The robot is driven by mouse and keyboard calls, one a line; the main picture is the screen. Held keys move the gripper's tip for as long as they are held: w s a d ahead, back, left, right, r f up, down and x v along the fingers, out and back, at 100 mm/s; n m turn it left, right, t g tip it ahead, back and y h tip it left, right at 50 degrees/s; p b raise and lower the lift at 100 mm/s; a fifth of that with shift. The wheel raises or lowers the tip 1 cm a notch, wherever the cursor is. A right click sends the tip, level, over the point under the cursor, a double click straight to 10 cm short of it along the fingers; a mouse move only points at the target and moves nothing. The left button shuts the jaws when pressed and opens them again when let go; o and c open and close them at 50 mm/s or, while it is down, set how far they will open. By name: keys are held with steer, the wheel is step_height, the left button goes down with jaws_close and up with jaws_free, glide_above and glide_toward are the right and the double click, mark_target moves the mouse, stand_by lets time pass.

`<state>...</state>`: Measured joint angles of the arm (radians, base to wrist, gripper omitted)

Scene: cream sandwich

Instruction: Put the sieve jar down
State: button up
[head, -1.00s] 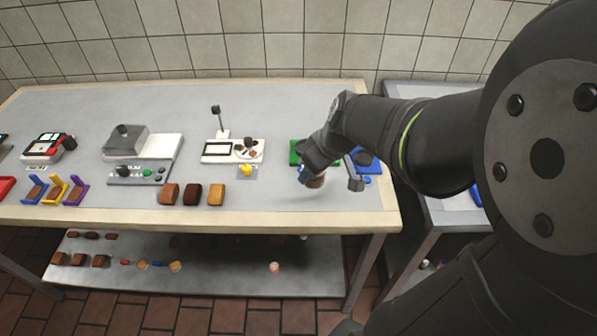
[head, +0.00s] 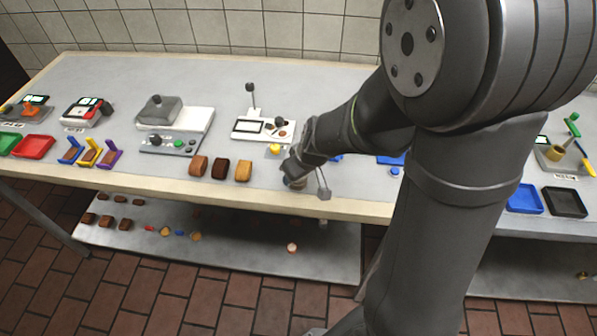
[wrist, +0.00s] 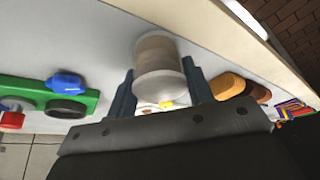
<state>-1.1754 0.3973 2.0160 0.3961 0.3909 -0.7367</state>
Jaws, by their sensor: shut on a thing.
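My gripper (wrist: 158,70) is shut on the sieve jar (wrist: 160,52). The jar is a clear cylinder with brown contents, and the two blue-grey fingers are at its sides in the wrist view. In the head view, my gripper (head: 292,176) points down near the table's front edge, right of the brown blocks. The jar (head: 297,185) shows there only as a small brownish shape, partly hidden by my gripper. I cannot tell whether its base touches the grey table top (head: 180,185).
Brown blocks (head: 243,170) stand left of the jar. A white device (head: 264,128) and a small yellow item (head: 275,149) are behind. A green tray (wrist: 35,90) with blue and dark parts appears in the wrist view. The front edge (head: 225,195) is close.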

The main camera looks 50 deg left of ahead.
steer(key=shift+f, duration=0.15)
steer(key=o, duration=1)
steer(key=shift+r, duration=0.3)
steer(key=v, duration=1.1)
steer(key=shift+d+r, duration=0.25)
steer(key=shift+f, duration=0.1)
